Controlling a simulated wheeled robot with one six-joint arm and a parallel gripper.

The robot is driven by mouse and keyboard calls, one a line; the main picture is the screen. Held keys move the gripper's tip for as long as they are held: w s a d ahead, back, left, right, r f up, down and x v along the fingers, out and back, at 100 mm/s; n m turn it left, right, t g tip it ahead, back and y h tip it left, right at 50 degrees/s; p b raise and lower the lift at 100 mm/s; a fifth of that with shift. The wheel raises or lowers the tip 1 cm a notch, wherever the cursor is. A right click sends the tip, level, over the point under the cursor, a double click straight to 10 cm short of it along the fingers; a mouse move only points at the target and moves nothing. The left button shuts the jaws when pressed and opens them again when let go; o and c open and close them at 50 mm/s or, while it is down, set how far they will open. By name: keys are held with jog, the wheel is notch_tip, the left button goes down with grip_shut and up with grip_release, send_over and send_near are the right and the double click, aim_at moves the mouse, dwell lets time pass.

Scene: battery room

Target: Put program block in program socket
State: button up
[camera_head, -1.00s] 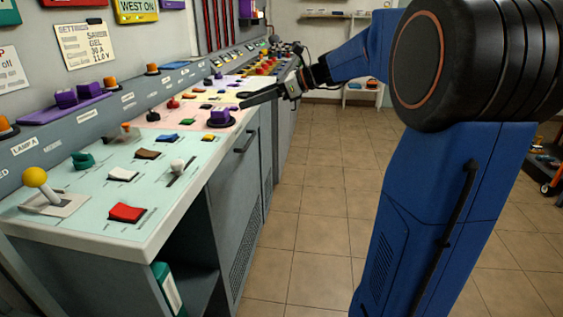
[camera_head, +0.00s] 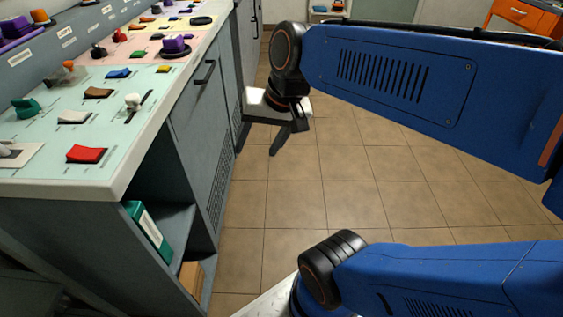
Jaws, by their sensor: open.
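My gripper (camera_head: 259,136) is open, with nothing seen between its dark fingers. It hangs over the floor, to the right of the console front and apart from it. A purple block (camera_head: 175,44) sits on a round dark base on the pink part of the console. A black ring (camera_head: 202,20) lies behind it on the yellow part. More purple blocks (camera_head: 17,25) sit on a purple strip at the upper left, cut by the picture edge. No label tells which of these is the program block or the program socket.
The console (camera_head: 62,187) carries several coloured switches, including a red rocker (camera_head: 86,153) and a white-knobbed lever (camera_head: 133,101). A drawer handle (camera_head: 206,72) sticks out from its front. A green binder (camera_head: 147,231) stands on the open shelf below. The tiled floor (camera_head: 330,205) is clear.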

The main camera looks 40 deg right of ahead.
jog(key=s+d+f+n+h, duration=0.2)
jog(key=s+d+f+n, duration=0.1)
jog(key=s+n, duration=0.2)
jog(key=shift+f+t, duration=0.3)
jog(key=shift+f, duration=0.05)
dwell(2.0)
